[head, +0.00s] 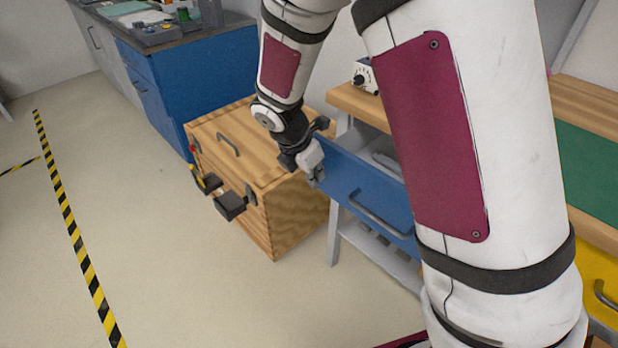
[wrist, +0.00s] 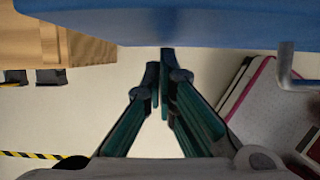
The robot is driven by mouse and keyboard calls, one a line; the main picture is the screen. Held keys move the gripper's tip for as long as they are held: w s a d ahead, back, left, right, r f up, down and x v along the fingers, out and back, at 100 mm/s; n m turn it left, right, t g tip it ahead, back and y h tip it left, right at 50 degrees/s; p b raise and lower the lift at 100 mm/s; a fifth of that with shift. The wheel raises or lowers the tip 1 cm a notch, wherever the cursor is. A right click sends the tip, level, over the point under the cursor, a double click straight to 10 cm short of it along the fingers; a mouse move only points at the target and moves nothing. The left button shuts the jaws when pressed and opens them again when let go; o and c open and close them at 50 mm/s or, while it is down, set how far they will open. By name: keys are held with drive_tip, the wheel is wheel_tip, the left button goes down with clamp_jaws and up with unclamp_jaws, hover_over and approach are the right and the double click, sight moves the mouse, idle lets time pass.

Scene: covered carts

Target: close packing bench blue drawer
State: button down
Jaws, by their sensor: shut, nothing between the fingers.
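The blue drawer (head: 348,183) of the packing bench (head: 352,101) is pulled out, with its inside and a grey item (head: 386,160) showing behind the front. Its grey handle (head: 380,213) is on the front face. My gripper (head: 316,172) is at the left end of the drawer front, away from the handle. In the wrist view the drawer's blue face (wrist: 215,24) spans the top, with the handle (wrist: 288,72) at the right. My gripper's fingers (wrist: 160,68) are together and empty, close to the blue face. I cannot tell whether they touch it.
A wooden chest (head: 290,215) with dark handles stands left of the bench, close to my gripper. A blue cabinet (head: 182,82) is behind it. A yellow drawer (head: 600,275) is at the right. Floor left of the chest is clear up to the striped tape (head: 70,220).

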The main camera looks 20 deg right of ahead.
drive_tip(key=shift+d, duration=0.1)
drive_tip(key=w+d+p, duration=0.1)
drive_tip(key=w+d, duration=0.1)
drive_tip(key=d, duration=0.2)
drive_tip(key=w+d+p, duration=0.1)
drive_tip(key=w+d, duration=0.1)
drive_tip(key=d, duration=0.2)
drive_tip(key=w+d+p, duration=0.1)
drive_tip(key=w+d, duration=0.2)
drive_tip(key=d, duration=0.1)
drive_tip(key=shift+w+d+p, duration=0.1)
drive_tip(key=shift+d+p, duration=0.3)
